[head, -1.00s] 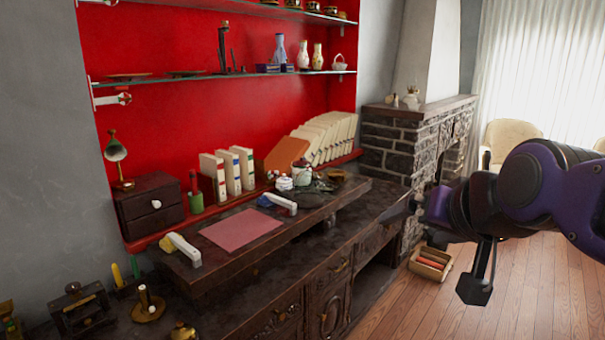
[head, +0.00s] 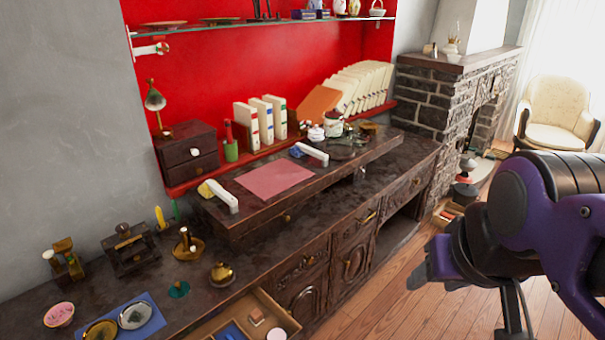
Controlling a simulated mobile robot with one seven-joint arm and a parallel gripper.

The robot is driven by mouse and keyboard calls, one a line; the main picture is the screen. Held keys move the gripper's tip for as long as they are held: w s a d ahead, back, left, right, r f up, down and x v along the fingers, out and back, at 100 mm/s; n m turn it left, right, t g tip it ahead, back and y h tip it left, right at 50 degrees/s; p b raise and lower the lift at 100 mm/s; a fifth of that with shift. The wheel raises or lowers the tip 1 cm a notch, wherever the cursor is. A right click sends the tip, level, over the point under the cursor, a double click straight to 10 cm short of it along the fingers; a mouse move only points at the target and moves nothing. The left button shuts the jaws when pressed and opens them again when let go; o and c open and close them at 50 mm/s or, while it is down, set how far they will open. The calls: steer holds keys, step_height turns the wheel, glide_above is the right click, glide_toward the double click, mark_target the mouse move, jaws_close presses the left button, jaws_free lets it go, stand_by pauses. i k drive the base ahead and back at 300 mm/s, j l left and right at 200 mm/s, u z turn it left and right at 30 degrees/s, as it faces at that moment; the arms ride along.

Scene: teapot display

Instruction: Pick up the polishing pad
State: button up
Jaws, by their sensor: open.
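I cannot tell for certain which thing is the polishing pad. An open drawer (head: 290,322) at the bottom edge holds a small beige block (head: 257,316), a whitish piece (head: 276,334) and a blue item (head: 232,331); any of these may be the pad, and the drawer is partly cut off. My gripper (head: 425,272) is at the right, over the floor in front of the cabinet, open and apart from all of these. Its fingertips are small and partly hidden by my purple arm.
A pink mat (head: 274,180) lies on the raised shelf between two white-handled tools. A blue mat (head: 124,322) with two round dishes lies at the lower left. Lidded pots, brass pieces and books crowd the cabinet. The wooden floor (head: 395,315) in front is fairly clear.

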mark_target(256, 316)
steer(key=k, duration=0.7)
steer(key=k+u, duration=0.3)
steer(key=k+j+u, duration=0.1)
steer(key=u, duration=0.15)
steer(key=k+u, duration=0.1)
steer(key=u, duration=1.3)
steer(key=l+u, duration=0.15)
steer(key=u, duration=0.3)
steer(key=l+u, duration=0.2)
steer(key=u, duration=0.25)
steer(key=l, duration=1.1)
steer(key=k+l, duration=0.15)
steer(key=l, duration=2.05)
steer(key=k, duration=0.05)
